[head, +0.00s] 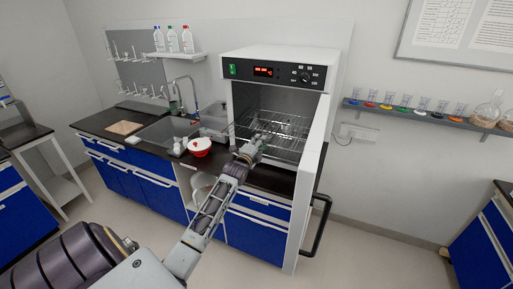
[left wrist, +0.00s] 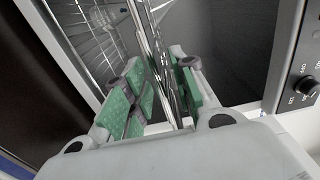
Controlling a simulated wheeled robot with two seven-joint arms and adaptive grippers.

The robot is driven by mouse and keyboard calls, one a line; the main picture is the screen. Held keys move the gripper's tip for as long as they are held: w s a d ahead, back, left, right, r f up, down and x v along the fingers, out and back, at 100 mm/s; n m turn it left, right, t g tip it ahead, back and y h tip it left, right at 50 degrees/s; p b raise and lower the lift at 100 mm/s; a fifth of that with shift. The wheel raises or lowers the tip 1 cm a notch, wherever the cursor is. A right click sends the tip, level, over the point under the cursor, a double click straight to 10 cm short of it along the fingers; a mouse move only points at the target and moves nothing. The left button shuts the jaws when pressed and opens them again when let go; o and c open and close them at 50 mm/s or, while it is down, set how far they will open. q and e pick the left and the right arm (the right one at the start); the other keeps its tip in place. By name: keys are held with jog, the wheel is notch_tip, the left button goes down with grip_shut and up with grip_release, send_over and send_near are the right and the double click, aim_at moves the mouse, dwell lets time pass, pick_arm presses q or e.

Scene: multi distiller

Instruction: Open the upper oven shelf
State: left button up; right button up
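The white oven (head: 280,54) stands open, with its door (head: 311,170) swung out to the right. A wire shelf (head: 285,128) shows in its dark chamber, and its front reaches out to the opening. I cannot clearly separate upper and lower shelves. My left gripper (head: 247,153) is at the shelf's front edge. In the left wrist view, its green-padded fingers (left wrist: 160,88) lie on both sides of the shelf's metal rods (left wrist: 148,32). The rods pass between the pads; I cannot tell whether both pads press on them. My right gripper is not in view.
A red and white bowl (head: 200,147) stands on the dark counter left of the oven, near the sink (head: 165,131). The door's black handle (head: 320,225) sticks out at the right. A wall shelf (head: 425,114) with glassware is further right. Floor is clear there.

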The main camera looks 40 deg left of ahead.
pick_arm(q)
jog(key=shift+s, duration=0.2)
jog(key=v, duration=1.1)
jog(key=shift+s+d, duration=0.2)
jog(key=shift+s, duration=0.05)
dwell(0.4)
dwell(0.6)
